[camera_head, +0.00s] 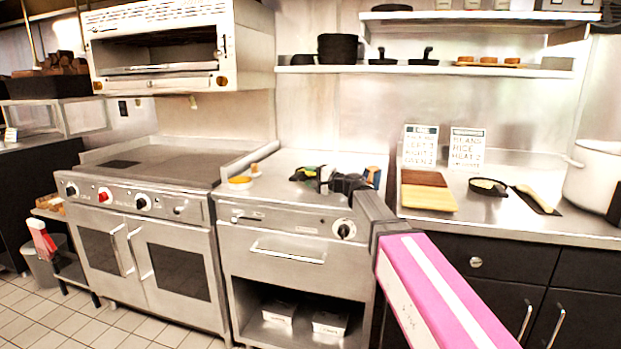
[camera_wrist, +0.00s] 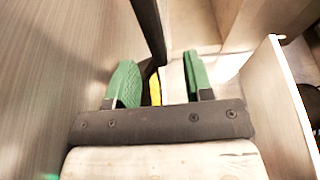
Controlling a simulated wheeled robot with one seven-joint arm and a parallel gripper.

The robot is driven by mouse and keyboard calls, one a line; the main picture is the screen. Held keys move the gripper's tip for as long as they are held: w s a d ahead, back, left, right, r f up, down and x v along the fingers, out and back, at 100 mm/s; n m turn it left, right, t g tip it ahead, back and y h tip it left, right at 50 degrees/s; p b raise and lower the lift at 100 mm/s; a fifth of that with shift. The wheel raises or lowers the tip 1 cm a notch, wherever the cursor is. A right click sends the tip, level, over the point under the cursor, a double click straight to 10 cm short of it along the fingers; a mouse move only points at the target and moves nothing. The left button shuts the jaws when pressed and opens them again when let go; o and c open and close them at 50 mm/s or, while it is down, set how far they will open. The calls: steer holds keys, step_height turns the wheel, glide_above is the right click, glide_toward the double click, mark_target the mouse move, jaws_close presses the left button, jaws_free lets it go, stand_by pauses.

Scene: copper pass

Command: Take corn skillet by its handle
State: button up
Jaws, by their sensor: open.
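My gripper (camera_head: 312,174) is low over the steel top of the middle unit, at the end of my arm. In the wrist view its two green-padded fingers (camera_wrist: 160,85) stand apart with a gap between them. A small dark pan with a bit of yellow, likely the corn skillet (camera_head: 298,175), is at the fingertips in the head view, mostly hidden by them. In the wrist view a yellow patch (camera_wrist: 155,90) shows between the fingers beside a dark curved edge. A black bar (camera_wrist: 149,30) runs up from there; I cannot tell whether it is the handle.
Another black skillet (camera_head: 488,187) with greenish-yellow food sits on the right counter, beside cutting boards (camera_head: 428,198), a dark mat (camera_head: 537,200) and a large pot (camera_head: 594,177). A small orange-topped dish (camera_head: 240,182) is left of my gripper. Two printed signs (camera_head: 467,148) stand at the back.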

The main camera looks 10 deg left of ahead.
mark_target(303, 175)
steer(key=x, duration=0.5)
steer(key=shift+w+a+f, duration=0.15)
steer(key=shift+w+a, duration=0.1)
steer(key=shift+a, duration=0.1)
jaws_close()
